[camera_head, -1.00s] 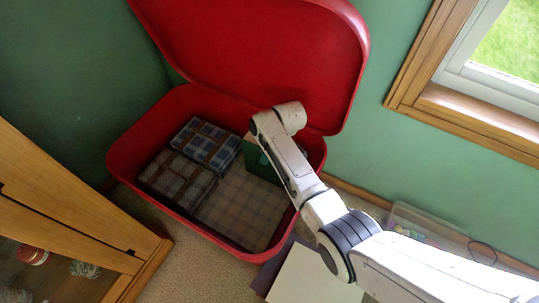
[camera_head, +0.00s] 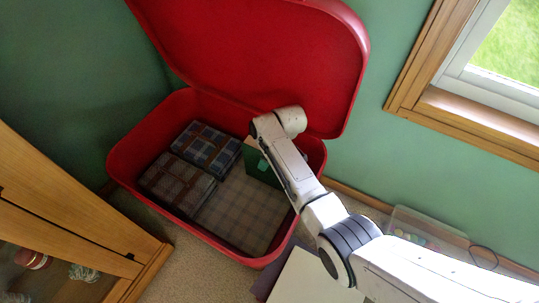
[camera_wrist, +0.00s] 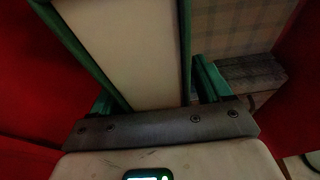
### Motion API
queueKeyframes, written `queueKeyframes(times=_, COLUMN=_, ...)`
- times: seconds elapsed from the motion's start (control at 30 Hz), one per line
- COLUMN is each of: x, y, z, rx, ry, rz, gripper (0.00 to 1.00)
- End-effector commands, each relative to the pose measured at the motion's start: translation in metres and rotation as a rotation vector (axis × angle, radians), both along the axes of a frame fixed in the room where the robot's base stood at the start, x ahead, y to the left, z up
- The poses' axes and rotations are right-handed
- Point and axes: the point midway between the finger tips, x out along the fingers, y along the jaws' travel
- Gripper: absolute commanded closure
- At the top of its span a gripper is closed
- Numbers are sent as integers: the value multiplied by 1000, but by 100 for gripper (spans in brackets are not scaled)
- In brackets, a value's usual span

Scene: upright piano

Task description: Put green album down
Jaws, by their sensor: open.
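The green album (camera_head: 254,151) stands on edge inside the red suitcase (camera_head: 150,214), near its right side and partly hidden behind my arm. In the wrist view the album (camera_wrist: 142,50) shows pale page edges between two green covers. My gripper (camera_wrist: 152,92) is open around the album, with one green finger on each side. A narrow gap shows between the right finger and the cover. A teal part of my gripper (camera_head: 263,165) also shows against the album in the head view. The album's lower edge is hidden.
Two plaid albums (camera_head: 206,148) (camera_head: 177,183) lie flat in the suitcase's left part. The checked lining (camera_head: 240,212) is bare at the front. The red lid (camera_head: 255,55) stands open behind. A wooden cabinet (camera_head: 70,215) is at left; a clear box (camera_head: 425,230) is at right.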

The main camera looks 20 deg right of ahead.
Motion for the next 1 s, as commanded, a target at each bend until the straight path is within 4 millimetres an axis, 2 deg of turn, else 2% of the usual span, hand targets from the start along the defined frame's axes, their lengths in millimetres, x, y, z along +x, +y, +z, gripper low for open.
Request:
queueKeyframes(times=0.17, x=-5, y=-4, z=27, rx=1, ry=-2, rz=-1, gripper=22)
queueKeyframes(times=0.4, x=-15, y=-12, z=75, rx=0, ry=-3, rz=-1, gripper=22)
queueKeyframes(times=0.6, x=-22, y=-17, z=104, rx=0, ry=-2, rz=0, gripper=22)
queueKeyframes(times=0.77, x=-25, y=-19, z=114, rx=0, ry=0, rz=0, gripper=22)
queueKeyframes(times=1.0, x=-26, y=-19, z=115, rx=0, ry=0, rz=0, gripper=22)
